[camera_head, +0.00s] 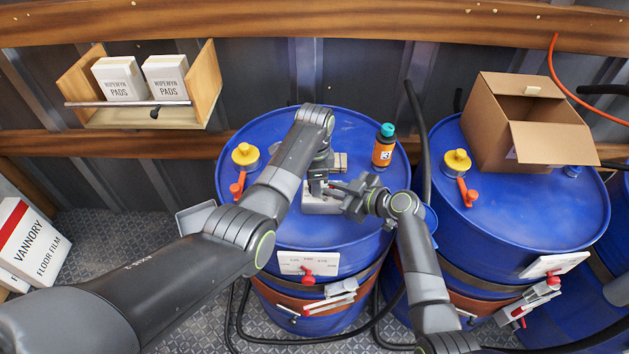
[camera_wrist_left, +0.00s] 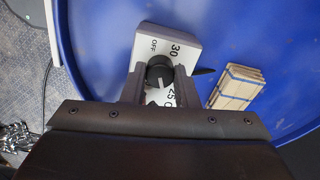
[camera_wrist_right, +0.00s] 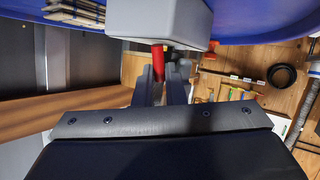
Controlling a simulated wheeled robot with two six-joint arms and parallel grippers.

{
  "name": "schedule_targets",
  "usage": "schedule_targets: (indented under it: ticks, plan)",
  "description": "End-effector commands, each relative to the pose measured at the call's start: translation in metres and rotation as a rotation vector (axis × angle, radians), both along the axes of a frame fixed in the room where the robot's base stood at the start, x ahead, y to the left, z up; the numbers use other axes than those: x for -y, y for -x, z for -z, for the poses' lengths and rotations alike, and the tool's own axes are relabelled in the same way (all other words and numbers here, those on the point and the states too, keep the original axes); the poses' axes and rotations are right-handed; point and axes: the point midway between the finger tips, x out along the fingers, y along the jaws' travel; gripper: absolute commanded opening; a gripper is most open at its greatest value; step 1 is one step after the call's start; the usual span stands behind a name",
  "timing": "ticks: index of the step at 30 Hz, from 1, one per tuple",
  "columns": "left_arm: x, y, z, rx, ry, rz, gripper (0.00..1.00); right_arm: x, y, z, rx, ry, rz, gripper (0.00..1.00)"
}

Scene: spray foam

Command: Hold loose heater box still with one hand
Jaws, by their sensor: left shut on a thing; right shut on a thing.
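The heater box (camera_head: 318,205), pale grey with a black dial (camera_wrist_left: 159,75) marked OFF, 25 and 30, sits on the lid of the left blue drum (camera_head: 285,225). My left gripper (camera_head: 318,183) reaches down from above and is shut on the dial, one finger on each side. My right gripper (camera_head: 346,190) comes in from the right at the box's side. In the right wrist view, its fingers are shut around a red piece (camera_wrist_right: 157,60) that sticks out at the heater box (camera_wrist_right: 170,22). The fingertips partly hide how the red piece joins the box.
An orange bottle with a teal cap (camera_head: 383,150) and yellow-capped fitting (camera_head: 245,155) stand on the same lid. A small wooden stack (camera_wrist_left: 237,87) lies beside the box. An open carton (camera_head: 520,125) stands on the right drum (camera_head: 500,215). A wall shelf (camera_head: 140,117) hangs at upper left.

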Motion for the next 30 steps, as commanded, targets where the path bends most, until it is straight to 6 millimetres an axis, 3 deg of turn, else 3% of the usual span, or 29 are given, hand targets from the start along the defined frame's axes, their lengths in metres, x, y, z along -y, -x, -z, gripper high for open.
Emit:
schedule_targets:
  ticks: [9, 25, 26, 30]
  plan:
    - [0.0005, -0.0008, -0.0006, 0.004, 0.002, -0.115, 0.04, -0.0003, 0.0005, 0.0002, -0.002, -0.001, -0.001, 0.00]
    - [0.0004, -0.0010, -0.0007, 0.004, 0.002, -0.136, 0.04, -0.0005, 0.0005, 0.0000, -0.001, -0.001, -0.002, 0.00]
    - [0.0004, -0.0010, -0.0007, 0.004, 0.002, -0.136, 0.29, -0.0006, 0.0005, 0.0000, -0.001, -0.001, -0.002, 0.00]
    - [0.0004, -0.0008, -0.0006, 0.003, 0.001, -0.136, 0.48, -0.0005, 0.0004, 0.0000, -0.001, -0.001, -0.002, 0.00]
